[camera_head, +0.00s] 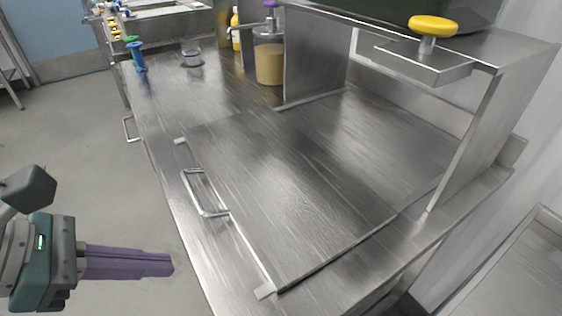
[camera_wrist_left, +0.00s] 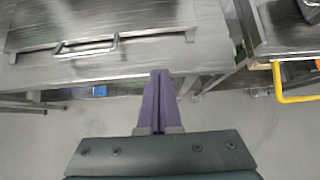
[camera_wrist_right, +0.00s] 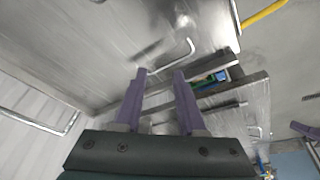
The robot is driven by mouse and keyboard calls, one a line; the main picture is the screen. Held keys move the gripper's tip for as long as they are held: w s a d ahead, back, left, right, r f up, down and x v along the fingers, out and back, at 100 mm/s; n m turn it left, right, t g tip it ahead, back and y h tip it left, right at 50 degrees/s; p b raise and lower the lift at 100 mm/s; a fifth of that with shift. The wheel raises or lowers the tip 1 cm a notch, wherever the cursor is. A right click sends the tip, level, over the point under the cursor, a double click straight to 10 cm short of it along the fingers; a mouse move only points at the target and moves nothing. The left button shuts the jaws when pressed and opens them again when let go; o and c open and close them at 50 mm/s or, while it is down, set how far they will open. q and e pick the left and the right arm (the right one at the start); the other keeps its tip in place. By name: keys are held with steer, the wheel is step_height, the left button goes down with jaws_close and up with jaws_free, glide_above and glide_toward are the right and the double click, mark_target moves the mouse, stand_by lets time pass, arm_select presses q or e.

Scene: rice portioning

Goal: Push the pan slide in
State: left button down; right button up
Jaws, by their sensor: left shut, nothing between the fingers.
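The pan slide (camera_head: 300,190) is a flat steel plate on the counter, partly under the raised stand. Its handle (camera_head: 203,194) sticks out along its left edge. In the left wrist view the slide (camera_wrist_left: 130,15) and its handle (camera_wrist_left: 88,46) lie at the upper left. My left gripper (camera_head: 172,264) has purple fingers and is shut and empty. It is beside the counter's left edge, below and apart from the handle. My right gripper (camera_wrist_right: 160,74) is outside the head view; its fingers are apart with nothing between them in the right wrist view.
The steel stand (camera_head: 470,140) carries a yellow knob (camera_head: 433,26) at the back right. A container with tan contents (camera_head: 270,62), a yellow bottle (camera_head: 237,30) and a small cup (camera_head: 191,57) stand behind. Open floor (camera_head: 95,150) lies left of the counter.

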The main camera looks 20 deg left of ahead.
mark_target(234, 263)
arm_select(q)
steer(key=b+x, duration=0.1)
steer(key=x, duration=0.6)
steer(key=shift+w+d+f+b, duration=0.2)
steer(key=shift+w+b, duration=0.05)
steer(key=shift+b, duration=0.05)
arm_select(e)
step_height(234, 263, down, 2)
arm_select(q)
steer(key=shift+w+d+r+p, duration=0.15)
steer(key=shift+w+d+p, duration=0.2)
steer(key=shift+w+d, duration=0.55)
arm_select(e)
steer(key=shift+r, duration=0.35)
arm_select(q)
steer(key=shift+w+d, duration=0.4)
steer(key=shift+w, duration=0.2)
